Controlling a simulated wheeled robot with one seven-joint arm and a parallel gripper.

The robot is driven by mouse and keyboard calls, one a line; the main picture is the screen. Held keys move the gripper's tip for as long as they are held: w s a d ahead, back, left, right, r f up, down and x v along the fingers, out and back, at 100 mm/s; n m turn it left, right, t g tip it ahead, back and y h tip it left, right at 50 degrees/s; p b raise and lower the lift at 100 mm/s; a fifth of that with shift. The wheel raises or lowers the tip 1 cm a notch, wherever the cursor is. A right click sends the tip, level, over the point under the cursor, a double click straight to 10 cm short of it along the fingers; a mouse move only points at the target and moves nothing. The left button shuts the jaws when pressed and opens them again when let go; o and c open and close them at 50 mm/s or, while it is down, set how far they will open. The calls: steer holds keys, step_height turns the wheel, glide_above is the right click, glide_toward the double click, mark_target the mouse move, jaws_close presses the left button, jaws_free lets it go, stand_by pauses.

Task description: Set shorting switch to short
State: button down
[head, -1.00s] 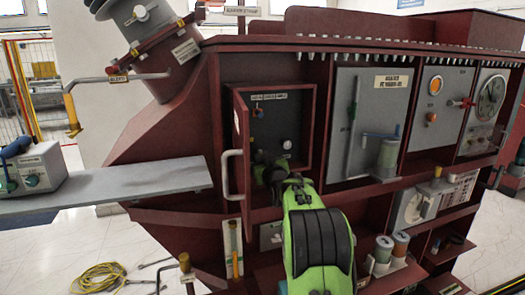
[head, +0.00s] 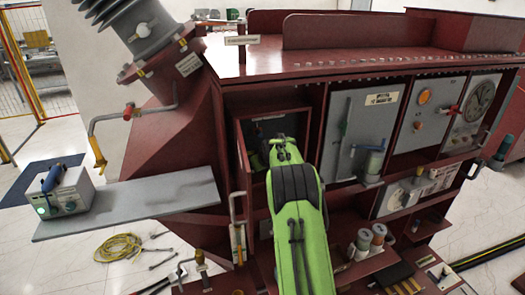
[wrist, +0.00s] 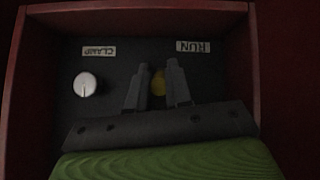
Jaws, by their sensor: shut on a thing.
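In the wrist view my gripper (wrist: 160,74) reaches into a dark-backed recess (wrist: 119,65). Its two grey fingers are shut on a small yellow knob (wrist: 158,84), mostly hidden between them. A label reading RUN (wrist: 193,46) is beyond the right finger. A round silver knob (wrist: 86,84) with a pointer line sits to the left, beneath a label that seems to read CLAMP (wrist: 99,51). I see no wording that reads SHORT. In the head view my green arm covers much of the open red compartment (head: 232,102), and my fingertips are hidden there.
A red cabinet holds the compartment. To its right are a grey panel (head: 361,120), a dial gauge (head: 482,100) and cylinders (head: 370,240) on a low shelf. A grey shelf (head: 135,203) with a control box (head: 68,192) juts left. A yellow cable (head: 118,247) lies on the floor.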

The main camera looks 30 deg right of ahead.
steer(key=shift+w+r+g+p, duration=0.15)
steer(key=shift+g+p, duration=0.35)
steer(key=shift+p, duration=1)
steer(key=c, duration=1.3)
jaws_free()
steer(key=shift+c, duration=0.2)
steer(key=b+v, duration=0.3)
steer(key=v, duration=1.2)
steer(key=shift+s+r, duration=0.25)
steer(key=shift+r, duration=0.15)
steer(key=shift+d+f, duration=0.1)
